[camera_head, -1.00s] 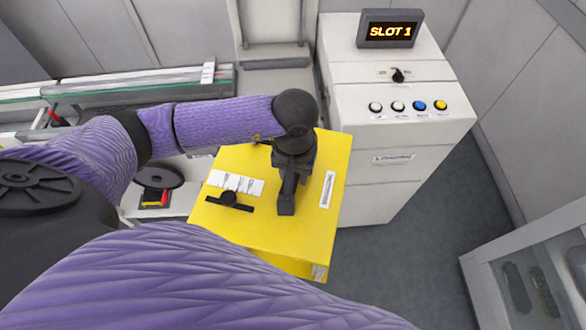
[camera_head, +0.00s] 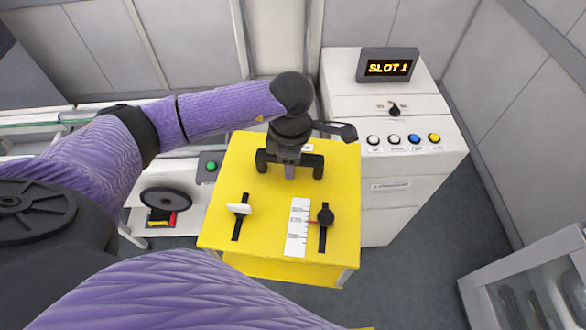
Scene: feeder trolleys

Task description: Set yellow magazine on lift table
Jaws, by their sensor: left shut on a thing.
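The yellow magazine (camera_head: 272,190) is a box in the middle of the head view. Its top face carries a white scale strip, a black knob and a white knob, each knob on a dark slot. My left gripper (camera_head: 290,168) reaches in from the left and is shut at the far part of that top face, on what looks like a dark handle. The jaws hide much of this grip. The magazine hides what lies below it, so I cannot tell whether it touches anything there. I cannot surely pick out the lift table. My right gripper is not in view.
A white cabinet (camera_head: 400,207) with a SLOT 1 display (camera_head: 388,67) and a row of buttons stands close to the right of the magazine. A white unit with a black handwheel (camera_head: 167,200) and a green button (camera_head: 211,166) is to the left. Grey floor shows at right.

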